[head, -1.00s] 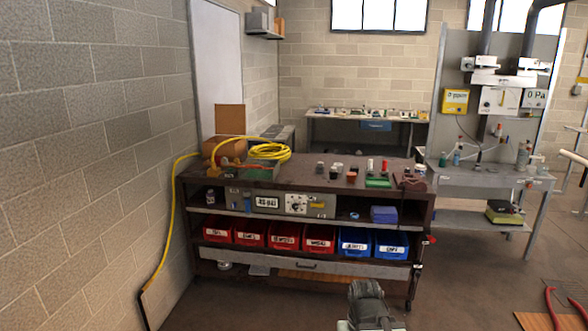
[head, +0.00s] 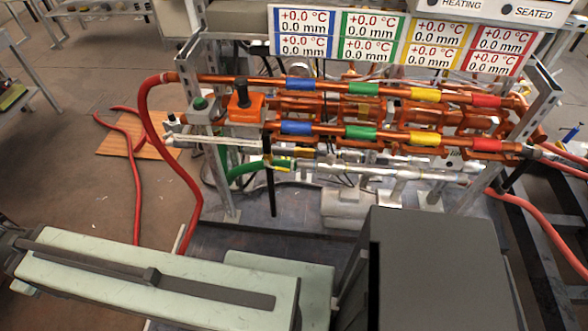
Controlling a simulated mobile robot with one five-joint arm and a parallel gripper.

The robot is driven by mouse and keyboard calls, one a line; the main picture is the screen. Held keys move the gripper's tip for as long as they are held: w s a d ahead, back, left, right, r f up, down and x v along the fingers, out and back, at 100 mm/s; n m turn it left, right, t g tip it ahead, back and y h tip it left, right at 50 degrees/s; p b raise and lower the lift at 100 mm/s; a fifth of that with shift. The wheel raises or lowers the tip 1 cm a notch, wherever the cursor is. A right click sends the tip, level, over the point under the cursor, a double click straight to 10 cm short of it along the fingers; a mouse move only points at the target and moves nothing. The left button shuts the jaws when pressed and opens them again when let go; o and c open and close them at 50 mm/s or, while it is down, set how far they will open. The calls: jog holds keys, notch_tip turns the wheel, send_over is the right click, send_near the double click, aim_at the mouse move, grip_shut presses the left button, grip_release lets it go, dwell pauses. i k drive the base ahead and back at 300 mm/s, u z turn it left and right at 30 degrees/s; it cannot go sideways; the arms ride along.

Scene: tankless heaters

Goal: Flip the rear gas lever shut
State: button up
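The heater rig shows in the head view, with copper pipes (head: 385,90) in an upper and a lower row, banded blue, green, yellow and red. An orange block with a black knob (head: 242,100) sits at its left end. A small yellow piece (head: 283,163) shows low on the left, by a green hose (head: 245,168); I cannot tell whether it is a gas lever. I cannot make out the rear gas lever or its position among the crowded pipes. My pale green arm link crosses the lower left, apart from the pipes. My gripper's fingertips are not in view.
A readout board (head: 390,35) stands above the pipes. A metal upright (head: 545,95) bounds the right side. Red hoses (head: 160,140) run down the left, and another (head: 525,215) runs at the right. A wooden board (head: 125,145) lies on open floor at left.

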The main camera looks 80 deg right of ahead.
aim_at(266, 164)
jog(key=z, duration=0.5)
jog(key=k, duration=1.55)
jog(key=u, duration=0.5)
jog(key=i, duration=1)
